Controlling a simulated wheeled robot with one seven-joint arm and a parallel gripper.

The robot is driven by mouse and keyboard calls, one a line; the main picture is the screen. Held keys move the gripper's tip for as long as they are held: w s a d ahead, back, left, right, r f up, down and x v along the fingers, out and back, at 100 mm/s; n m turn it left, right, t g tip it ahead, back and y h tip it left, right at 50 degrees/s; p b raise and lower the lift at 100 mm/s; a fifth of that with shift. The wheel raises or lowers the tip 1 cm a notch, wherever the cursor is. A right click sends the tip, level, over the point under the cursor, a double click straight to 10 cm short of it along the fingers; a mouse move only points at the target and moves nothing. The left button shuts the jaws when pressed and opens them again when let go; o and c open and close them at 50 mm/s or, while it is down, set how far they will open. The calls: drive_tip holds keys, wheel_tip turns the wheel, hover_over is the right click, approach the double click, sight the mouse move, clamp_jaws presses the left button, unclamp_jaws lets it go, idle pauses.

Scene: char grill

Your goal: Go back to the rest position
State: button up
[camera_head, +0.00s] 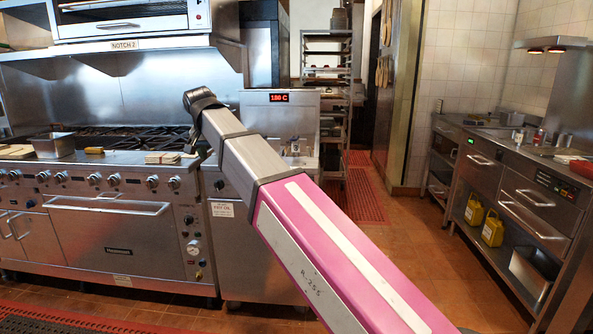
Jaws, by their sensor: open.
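My arm reaches from the bottom right up to the left, pink with a white stripe and then grey. It ends in a dark wrist joint above the right end of the stove (105,205). My gripper (196,146) shows only as small dark parts hanging below the wrist, partly hidden by my arm. It is open, with nothing seen held in it, and appears near the stove top's right edge. Whether it touches anything there I cannot tell.
A metal pan (53,146) and a light stack (162,158) sit on the stove's front ledge. A tall rack (327,90) is behind. A steel counter (500,160) lines the right. The tiled aisle between is clear.

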drive_tip(key=w+d+f+g, duration=0.1)
drive_tip(key=w+d+f, duration=0.1)
drive_tip(key=d+f, duration=1)
drive_tip(key=w+d+f+g, duration=0.1)
drive_tip(key=w+d+f, duration=0.1)
drive_tip(key=d+f, duration=1.1)
drive_tip(key=s+d+f+g, duration=0.1)
drive_tip(key=s+d+f, duration=0.5)
drive_tip(key=d+f, duration=0.3)
drive_tip(key=s+d+f+g, duration=0.1)
drive_tip(key=s+d+f, duration=0.5)
drive_tip(key=d+f, duration=0.4)
wheel_tip(320, 180, down, 4)
drive_tip(key=shift+s+d+r+n+y, duration=0.15)
drive_tip(key=shift+s+d+n+y, duration=0.15)
drive_tip(key=shift+s+n, duration=0.1)
drive_tip(key=shift+w, duration=0.1)
